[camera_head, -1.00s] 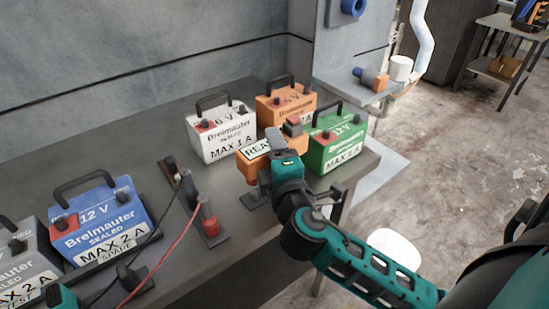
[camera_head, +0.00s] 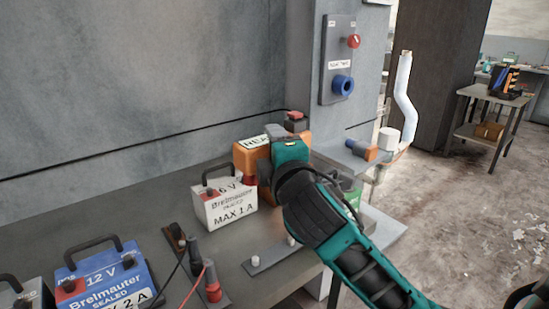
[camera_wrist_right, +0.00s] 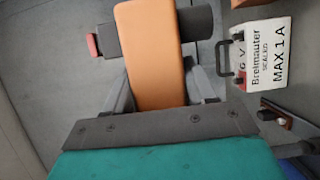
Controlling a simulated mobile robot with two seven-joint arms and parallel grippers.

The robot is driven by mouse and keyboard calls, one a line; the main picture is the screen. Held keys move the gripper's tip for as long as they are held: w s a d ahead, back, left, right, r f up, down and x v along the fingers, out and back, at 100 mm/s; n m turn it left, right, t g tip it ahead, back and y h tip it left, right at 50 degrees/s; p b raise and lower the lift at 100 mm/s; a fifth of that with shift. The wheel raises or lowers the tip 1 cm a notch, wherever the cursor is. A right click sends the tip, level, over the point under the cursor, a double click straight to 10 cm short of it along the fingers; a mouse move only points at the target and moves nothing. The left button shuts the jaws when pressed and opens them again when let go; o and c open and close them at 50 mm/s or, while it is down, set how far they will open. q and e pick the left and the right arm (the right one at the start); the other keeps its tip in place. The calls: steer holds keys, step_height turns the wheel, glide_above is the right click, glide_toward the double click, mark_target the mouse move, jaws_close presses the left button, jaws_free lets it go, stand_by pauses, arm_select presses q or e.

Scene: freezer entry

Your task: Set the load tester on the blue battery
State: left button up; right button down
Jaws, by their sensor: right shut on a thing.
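The orange load tester (camera_head: 250,158) has a partly visible label, a dark block with a red top and a dark lower part. My right gripper (camera_head: 284,160) is shut on it and holds it up near the wall, behind the white battery. In the right wrist view the tester's orange body (camera_wrist_right: 152,60) lies between the fingers. The blue battery (camera_head: 112,280), marked 12 V Breimauter, stands at the lower left with its handle up. Its front is cut off by the picture's lower edge. My left gripper is out of view.
A white 6 V battery (camera_head: 226,206) stands close to the tester; a green battery (camera_head: 349,187) is mostly hidden by my arm. Clamps with red and black leads (camera_head: 212,288) stand right of the blue battery. A flat bracket (camera_head: 268,259) lies near the table's front edge.

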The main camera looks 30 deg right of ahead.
steer(key=shift+r, duration=1.6)
steer(key=shift+f, duration=0.1)
